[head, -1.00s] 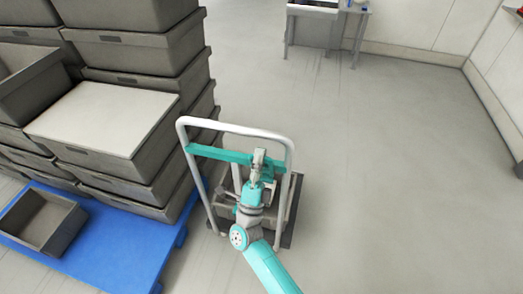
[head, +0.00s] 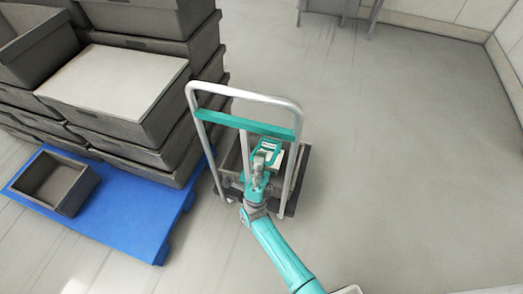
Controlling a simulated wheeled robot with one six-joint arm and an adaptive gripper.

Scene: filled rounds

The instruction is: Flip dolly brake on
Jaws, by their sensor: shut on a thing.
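A dolly stands on the floor in the middle of the head view, with a tall pale tube push handle (head: 244,96) and a teal crossbar (head: 245,124). Its low dark deck (head: 301,180) carries a grey crate (head: 233,160). My teal gripper (head: 267,150) reaches over the dolly, just below and right of the crossbar. It is shut on a small pale thing (head: 278,160), mostly covered by the gripper. I cannot tell what this thing is. No brake pedal or lever can be made out; my arm and the handle cover part of the deck.
A blue pallet (head: 125,218) with stacked grey crates (head: 150,125) stands close on the dolly's left. A small open crate (head: 55,182) sits at the pallet's near left. The floor on the right is clear. Grey table legs (head: 375,18) show at the far end.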

